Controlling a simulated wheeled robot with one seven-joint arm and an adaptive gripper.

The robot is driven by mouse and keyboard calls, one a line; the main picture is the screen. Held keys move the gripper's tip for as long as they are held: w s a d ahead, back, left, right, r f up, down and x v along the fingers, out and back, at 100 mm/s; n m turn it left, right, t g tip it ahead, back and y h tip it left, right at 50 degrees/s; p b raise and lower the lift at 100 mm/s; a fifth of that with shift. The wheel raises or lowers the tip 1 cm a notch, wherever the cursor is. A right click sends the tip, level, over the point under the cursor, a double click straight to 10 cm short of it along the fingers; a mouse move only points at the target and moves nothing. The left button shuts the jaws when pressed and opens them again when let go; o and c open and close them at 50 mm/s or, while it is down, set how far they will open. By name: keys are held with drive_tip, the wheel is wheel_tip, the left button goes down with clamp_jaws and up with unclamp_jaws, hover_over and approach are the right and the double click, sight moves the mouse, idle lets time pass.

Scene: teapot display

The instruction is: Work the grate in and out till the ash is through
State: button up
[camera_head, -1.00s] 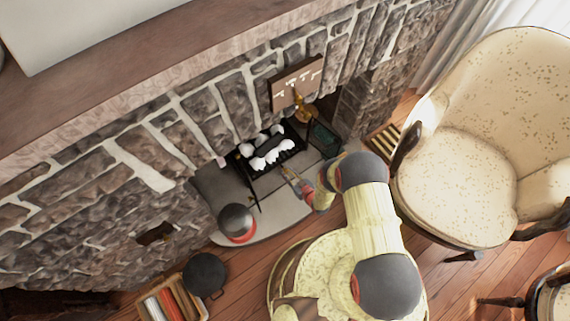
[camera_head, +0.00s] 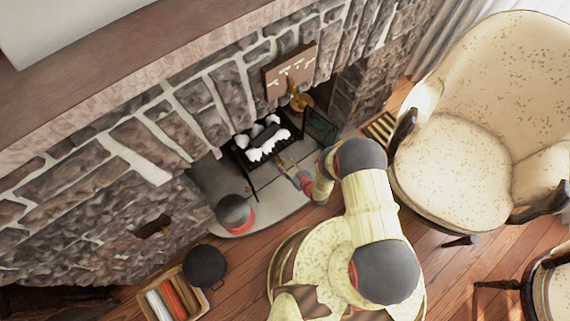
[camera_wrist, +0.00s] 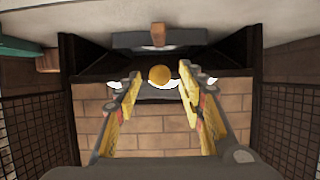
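The dark grate (camera_head: 240,155) sits in the stone fireplace and holds white lumps (camera_head: 262,148) around a dark log. In the wrist view the grate's dark front (camera_wrist: 100,75) runs across the upper part. A round brass knob (camera_wrist: 159,75) stands out at its middle. The ash under the grate cannot be made out.
Tan bricks (camera_wrist: 160,128) lie under the fingers, with dark mesh panels (camera_wrist: 296,130) at both sides. A black and red round object (camera_head: 235,213) stands at the hearth's left. A green-framed item (camera_head: 321,127) stands right of the grate. A cream armchair (camera_head: 455,160) is at right.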

drive_tip(key=v, duration=1.1)
drive_tip(key=shift+d, duration=0.15)
